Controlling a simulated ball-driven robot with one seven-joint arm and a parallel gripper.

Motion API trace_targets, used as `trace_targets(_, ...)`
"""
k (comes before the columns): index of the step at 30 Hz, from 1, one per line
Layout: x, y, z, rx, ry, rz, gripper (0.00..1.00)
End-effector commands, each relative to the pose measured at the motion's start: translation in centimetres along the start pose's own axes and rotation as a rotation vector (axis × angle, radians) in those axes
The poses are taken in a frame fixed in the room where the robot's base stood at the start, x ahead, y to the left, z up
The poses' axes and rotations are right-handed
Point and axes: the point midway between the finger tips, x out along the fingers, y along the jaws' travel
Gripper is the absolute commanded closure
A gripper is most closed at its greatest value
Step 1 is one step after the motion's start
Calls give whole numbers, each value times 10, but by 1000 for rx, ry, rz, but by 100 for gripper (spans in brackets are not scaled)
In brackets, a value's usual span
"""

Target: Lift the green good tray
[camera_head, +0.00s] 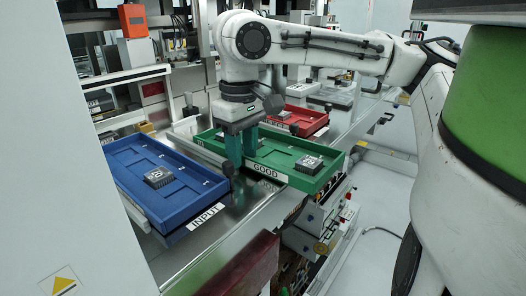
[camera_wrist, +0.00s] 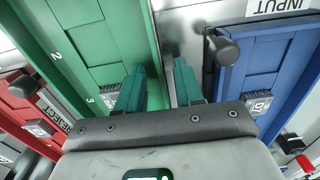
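The green good tray (camera_head: 285,156) lies flat between the blue and red trays, with a GOOD label on its front wall. It holds a chip (camera_head: 309,164) near its right end and another partly behind my fingers. My gripper (camera_head: 241,149) points down at the tray's left end. In the wrist view, the teal fingers of my gripper (camera_wrist: 158,85) are apart, one over the green tray (camera_wrist: 105,38) and the other in the gap beside it. The tray's side wall runs between them. I cannot tell whether they touch it.
The blue INPUT tray (camera_head: 188,213) with a chip (camera_head: 160,177) is close on the left. A dark round knob (camera_wrist: 222,50) stands near the right finger in the wrist view. The red REJECT tray (camera_head: 312,122) is behind the green one.

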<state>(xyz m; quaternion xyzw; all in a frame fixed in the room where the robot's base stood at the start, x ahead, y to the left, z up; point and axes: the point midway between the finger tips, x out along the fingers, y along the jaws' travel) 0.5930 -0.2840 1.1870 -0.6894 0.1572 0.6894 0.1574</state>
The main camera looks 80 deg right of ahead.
Motion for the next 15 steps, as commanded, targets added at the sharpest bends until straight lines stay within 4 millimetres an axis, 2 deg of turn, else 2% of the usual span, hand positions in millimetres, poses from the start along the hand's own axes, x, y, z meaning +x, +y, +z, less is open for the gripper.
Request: trace_targets(15,3,0,0,-1,-1,-1,64)
